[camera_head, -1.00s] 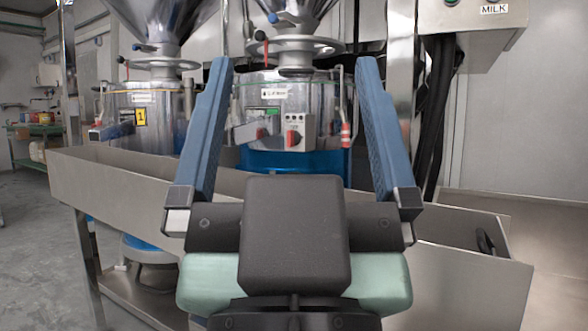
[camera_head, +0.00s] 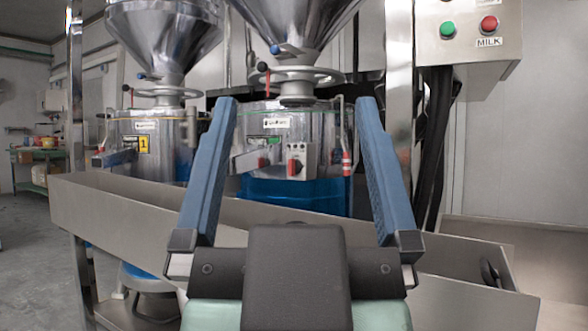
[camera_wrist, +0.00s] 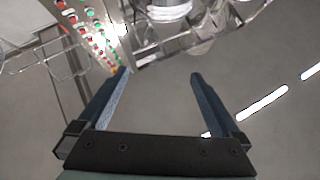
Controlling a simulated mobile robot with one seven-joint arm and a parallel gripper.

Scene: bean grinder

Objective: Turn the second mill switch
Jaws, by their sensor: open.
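The second mill (camera_head: 262,135) is a steel drum with a blue lower band and a funnel on top, near the middle of the head view. Its switch (camera_head: 294,167) is a red knob on a small grey box on the drum's front. My gripper (camera_head: 297,105) is open and empty in front of this mill. Its two blue fingers stand to the left and right of the switch in the picture, apart from it. The wrist view shows the open fingers (camera_wrist: 158,74) with nothing between them.
A first mill (camera_head: 160,140) with a yellow "1" label stands to the left. A long steel trough (camera_head: 120,205) runs in front of both mills. A MILK control box (camera_head: 468,35) with green and red buttons hangs at upper right. A steel post (camera_head: 400,80) stands right of the second mill.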

